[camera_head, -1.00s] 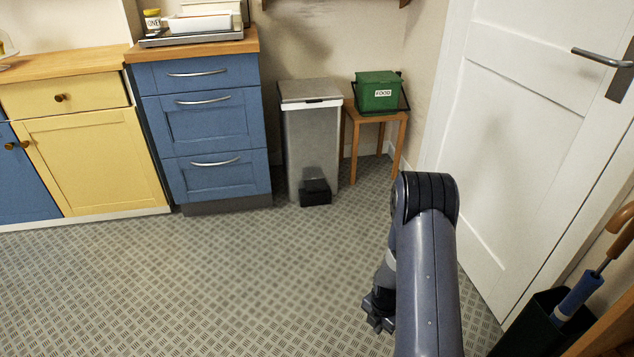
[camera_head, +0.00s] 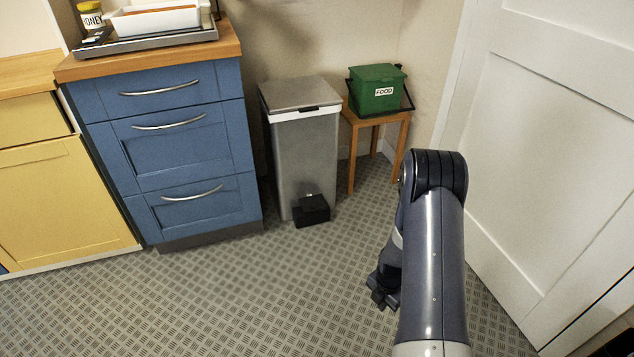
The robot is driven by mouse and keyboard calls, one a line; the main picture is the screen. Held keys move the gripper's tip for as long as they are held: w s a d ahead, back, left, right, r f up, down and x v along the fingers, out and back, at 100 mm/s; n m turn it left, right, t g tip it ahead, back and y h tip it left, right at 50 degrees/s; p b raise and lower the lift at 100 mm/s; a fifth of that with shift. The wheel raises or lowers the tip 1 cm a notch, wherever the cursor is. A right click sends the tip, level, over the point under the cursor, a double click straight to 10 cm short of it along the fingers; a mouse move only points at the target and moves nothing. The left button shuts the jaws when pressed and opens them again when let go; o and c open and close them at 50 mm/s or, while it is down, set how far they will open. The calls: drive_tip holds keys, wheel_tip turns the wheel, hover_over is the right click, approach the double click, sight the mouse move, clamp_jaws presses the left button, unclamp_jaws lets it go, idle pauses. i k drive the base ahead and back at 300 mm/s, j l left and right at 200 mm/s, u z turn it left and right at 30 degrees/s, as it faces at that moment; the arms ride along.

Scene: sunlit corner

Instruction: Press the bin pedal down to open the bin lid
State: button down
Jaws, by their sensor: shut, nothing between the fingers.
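The bin (camera_head: 305,160) is a tall grey metal box against the back wall. Its flat lid (camera_head: 301,93) is closed over a white rim. The black pedal (camera_head: 312,209) sticks out at the bin's foot, near the floor. My gripper (camera_head: 380,293) hangs low at the end of my arm, right of the pedal and nearer to me, apart from it. It is shut and empty; my arm partly hides it.
A blue drawer unit (camera_head: 175,150) stands left of the bin. A wooden stool (camera_head: 375,121) with a green food caddy (camera_head: 377,88) stands to its right. A white door (camera_head: 560,150) is on the right. The patterned floor (camera_head: 270,300) before the bin is clear.

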sight(314, 203)
drive_tip(key=i+j+z, duration=0.15)
drive_tip(key=i+j, duration=0.3)
drive_tip(key=i+j+z, duration=0.2)
drive_tip(key=i+j, duration=0.3)
drive_tip(key=i+j+z, duration=0.15)
drive_tip(key=i+j, duration=0.4)
drive_tip(key=i+j+z, duration=0.15)
drive_tip(key=i+j, duration=0.3)
drive_tip(key=j, duration=0.2)
